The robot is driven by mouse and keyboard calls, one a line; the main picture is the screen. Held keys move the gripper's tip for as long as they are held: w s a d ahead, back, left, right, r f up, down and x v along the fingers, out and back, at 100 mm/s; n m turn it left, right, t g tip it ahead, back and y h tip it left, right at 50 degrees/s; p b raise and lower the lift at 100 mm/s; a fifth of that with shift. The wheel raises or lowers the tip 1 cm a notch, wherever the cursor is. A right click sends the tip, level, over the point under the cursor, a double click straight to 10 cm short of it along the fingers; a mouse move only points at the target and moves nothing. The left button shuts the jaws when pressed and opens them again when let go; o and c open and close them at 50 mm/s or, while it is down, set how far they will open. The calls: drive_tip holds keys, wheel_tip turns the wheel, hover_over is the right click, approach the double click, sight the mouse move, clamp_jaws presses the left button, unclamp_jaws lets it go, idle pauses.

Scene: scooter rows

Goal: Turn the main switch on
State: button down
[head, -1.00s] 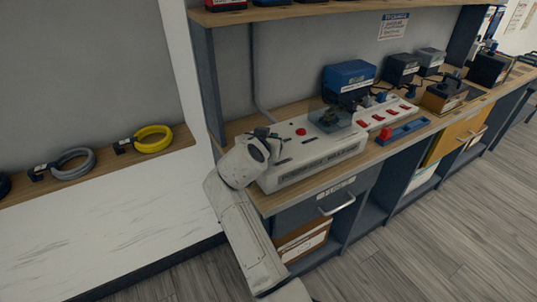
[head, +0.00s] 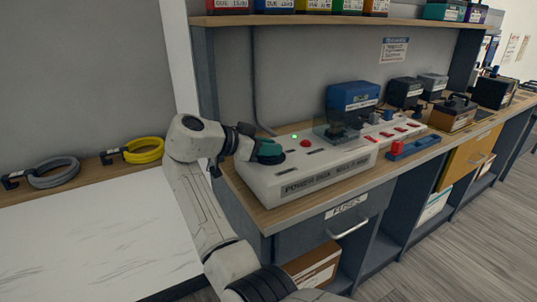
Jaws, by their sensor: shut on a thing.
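The long white power box (head: 310,178) stands on the wooden bench and has lettering on its front. A red button (head: 305,143) sits to the right. A clear cover (head: 336,131) over a dark part stands further right.
A blue box (head: 352,97) stands behind the power box. A white strip with red switches (head: 400,128) and a red-and-blue block (head: 413,147) lie to the right. A shelf (head: 330,20) with coloured boxes hangs above. Yellow (head: 143,151) and grey (head: 55,173) coils lie left.

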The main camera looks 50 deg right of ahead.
drive_tip(key=shift+m+g, duration=0.3)
drive_tip(key=shift+g, duration=0.1)
drive_tip(key=c, duration=1)
unclamp_jaws()
drive_tip(key=shift+c, duration=0.2)
drive_tip(key=v, duration=1)
drive_tip(key=shift+a+r, duration=0.2)
drive_tip(key=shift+a, duration=0.1)
drive_tip(key=shift+w, duration=0.15)
